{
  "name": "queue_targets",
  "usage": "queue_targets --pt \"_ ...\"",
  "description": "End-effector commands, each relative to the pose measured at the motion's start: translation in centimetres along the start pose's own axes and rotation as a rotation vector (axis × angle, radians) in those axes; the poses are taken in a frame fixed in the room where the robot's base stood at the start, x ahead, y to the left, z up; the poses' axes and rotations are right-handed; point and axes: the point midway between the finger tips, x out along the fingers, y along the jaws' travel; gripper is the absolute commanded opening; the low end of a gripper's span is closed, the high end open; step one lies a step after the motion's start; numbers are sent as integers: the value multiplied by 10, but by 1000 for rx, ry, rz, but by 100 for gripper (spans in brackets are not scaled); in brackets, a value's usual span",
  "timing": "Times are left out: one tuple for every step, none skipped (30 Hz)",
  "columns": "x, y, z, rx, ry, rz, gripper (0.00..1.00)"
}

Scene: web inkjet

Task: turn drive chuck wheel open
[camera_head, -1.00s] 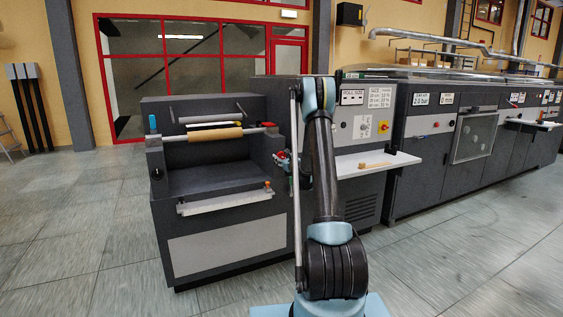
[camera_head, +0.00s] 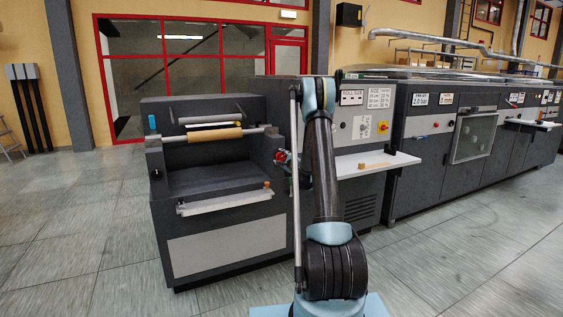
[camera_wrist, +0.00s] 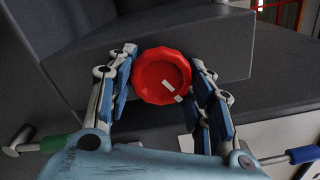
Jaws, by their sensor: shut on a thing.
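The chuck wheel is a round red wheel with a scalloped rim (camera_wrist: 162,76). In the wrist view it sits against the dark grey side of the unwinder machine, with two small white marks on its face. My gripper (camera_wrist: 163,74) has one finger on each side of the wheel, and both fingertips are closed against its rim.
The dark unwinder (camera_head: 225,210) carries a brown roll (camera_head: 215,134) on a shaft. A white shelf (camera_head: 385,162) with a small wooden block (camera_head: 374,166) projects right of my arm. A row of press cabinets (camera_head: 440,150) runs off to the right. The floor in front is open.

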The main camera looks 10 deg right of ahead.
Motion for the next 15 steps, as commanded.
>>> queue_targets --pt "0 2 2 -45 -4 2 23" --pt "0 2 2 -74 -4 2 23" --pt "0 2 2 -112 -4 2 23" --pt "0 2 2 -141 -4 2 23" --pt "0 1 2 -169 -4 2 23" --pt "0 1 2 -207 -4 2 23" --pt "0 1 2 -236 -5 2 23" --pt "0 1 2 -264 -5 2 23" --pt "0 1 2 -302 -5 2 23" --pt "0 1 3 -331 -5 2 23" --pt "0 1 3 -359 -5 2 23" --pt "0 1 3 -397 -5 2 23" --pt "0 1 3 -426 -5 2 23" --pt "0 1 3 -455 -6 2 23" --pt "0 1 3 -492 -6 2 23"
